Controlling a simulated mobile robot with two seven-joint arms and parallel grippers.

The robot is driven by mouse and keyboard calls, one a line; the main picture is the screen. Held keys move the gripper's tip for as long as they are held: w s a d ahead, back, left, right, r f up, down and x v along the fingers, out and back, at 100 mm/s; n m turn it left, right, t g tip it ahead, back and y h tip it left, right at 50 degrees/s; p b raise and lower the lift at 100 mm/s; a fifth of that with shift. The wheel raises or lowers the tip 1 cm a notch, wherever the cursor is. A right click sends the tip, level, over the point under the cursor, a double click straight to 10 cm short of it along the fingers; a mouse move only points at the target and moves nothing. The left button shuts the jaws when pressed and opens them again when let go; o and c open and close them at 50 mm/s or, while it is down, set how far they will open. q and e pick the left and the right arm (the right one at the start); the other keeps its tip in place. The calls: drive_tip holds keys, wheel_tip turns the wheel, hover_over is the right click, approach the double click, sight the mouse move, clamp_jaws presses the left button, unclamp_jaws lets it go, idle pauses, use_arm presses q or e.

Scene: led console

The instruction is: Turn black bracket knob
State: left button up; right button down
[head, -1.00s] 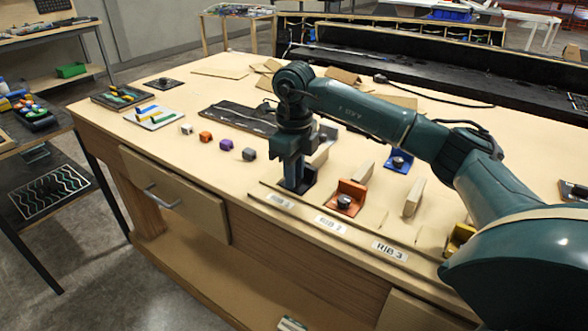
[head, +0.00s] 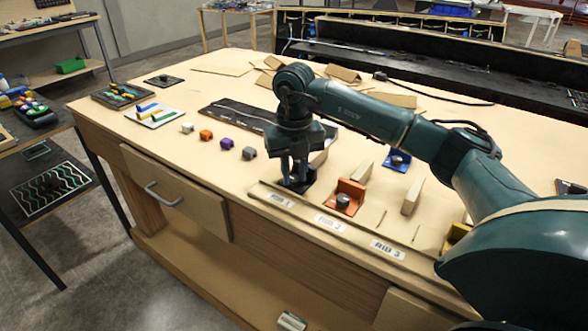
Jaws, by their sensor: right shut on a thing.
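The black bracket (head: 309,177) stands on the workbench behind the label RIB 1, mostly hidden by my right gripper. My right gripper (head: 297,182) points straight down over it, its fingers shut at the bracket's knob. The knob itself is hidden between the fingers. My left gripper is not in the head view.
An orange bracket (head: 350,188) with a grey knob is just right of the gripper, and a blue bracket (head: 398,160) is farther back. Several small cubes (head: 226,144) lie to the left. A drawer (head: 176,196) is below the bench's front edge.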

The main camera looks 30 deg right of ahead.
sight(295, 179)
drive_tip(key=shift+w+d+r+m, duration=0.15)
drive_tip(key=shift+r+m, duration=0.15)
drive_tip(key=shift+m, duration=0.3)
idle(0.8)
drive_tip(key=c, duration=1.5)
unclamp_jaws()
drive_tip(key=shift+c, duration=0.2)
drive_tip(key=shift+o, duration=0.2)
drive_tip(key=shift+f, duration=0.1)
wheel_tip(295, 179, up, 13)
drive_tip(key=shift+p, duration=0.3)
drive_tip(key=shift+s, duration=0.2)
